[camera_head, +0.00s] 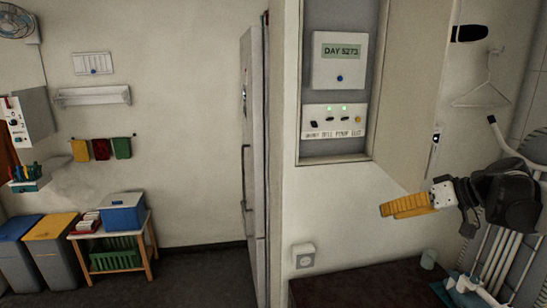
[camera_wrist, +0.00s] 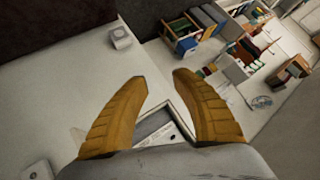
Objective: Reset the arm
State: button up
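My gripper (camera_head: 384,211) is at the right of the head view, its yellow fingers pointing left, in front of the lower part of an open cabinet door (camera_head: 412,100). In the wrist view my gripper (camera_wrist: 161,77) has its two fingers apart, with nothing held between them. Behind the fingers, part of a framed white panel (camera_wrist: 160,133) shows; the rest is hidden by the gripper.
A wall recess holds a "DAY 5273" display (camera_head: 340,60) and a switch panel (camera_head: 335,121) with green lights. A wall socket (camera_head: 304,256) is below, above a dark surface (camera_head: 350,288). A drying rack (camera_head: 500,255) stands at the lower right, near my arm.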

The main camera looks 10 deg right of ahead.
jog(key=s+a+f+g+h+b, duration=0.1)
jog(key=s+a+f+b, duration=0.1)
jog(key=s+a+f, duration=0.45)
jog(key=s+a+f+g+h+b, duration=0.1)
jog(key=a+f+g+h+b, duration=0.15)
jog(key=a, duration=0.75)
jog(key=s+a+f+t+h+b, duration=0.2)
jog(key=s+a+f+b, duration=0.1)
jog(key=s+a+f, duration=0.4)
notch_tip(320, 180, down, 4)
jog(key=s, duration=0.2)
jog(key=shift+s+a+f+m+h+b, duration=0.2)
jog(key=shift+s+f+m+h+b, duration=0.05)
jog(key=shift+s+m+h+b, duration=0.15)
